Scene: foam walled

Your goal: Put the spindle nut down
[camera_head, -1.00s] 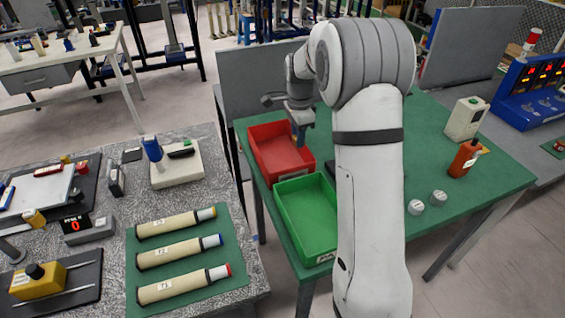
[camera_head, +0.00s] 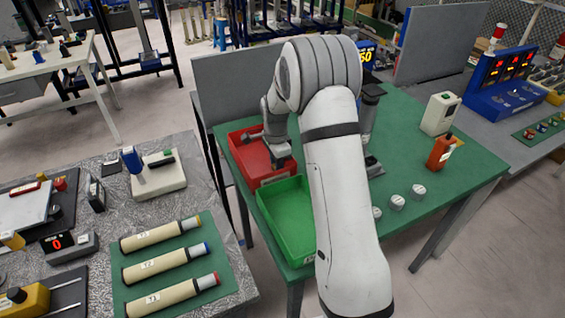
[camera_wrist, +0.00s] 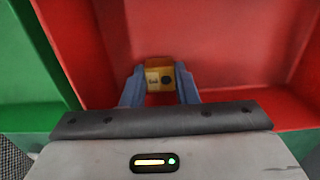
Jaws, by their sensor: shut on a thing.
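The spindle nut (camera_wrist: 160,77) is a small brass-yellow block with a pale label and a dark round hole, seen in the wrist view. My gripper (camera_wrist: 160,84) is shut on it, with one blue-grey finger on each side. In the wrist view the nut is over the red bin (camera_wrist: 230,40); I cannot tell whether it touches the floor. In the head view my gripper (camera_head: 282,162) is at the front right part of the red bin (camera_head: 242,139), and the nut is hidden there.
A green bin (camera_head: 268,212) stands directly in front of the red bin on the green-topped table (camera_head: 420,150). Several white-grey round pieces (camera_head: 397,202), an orange bottle (camera_head: 440,152) and a white box (camera_head: 440,113) stand to the right. A grey panel (camera_head: 235,85) rises behind the red bin.

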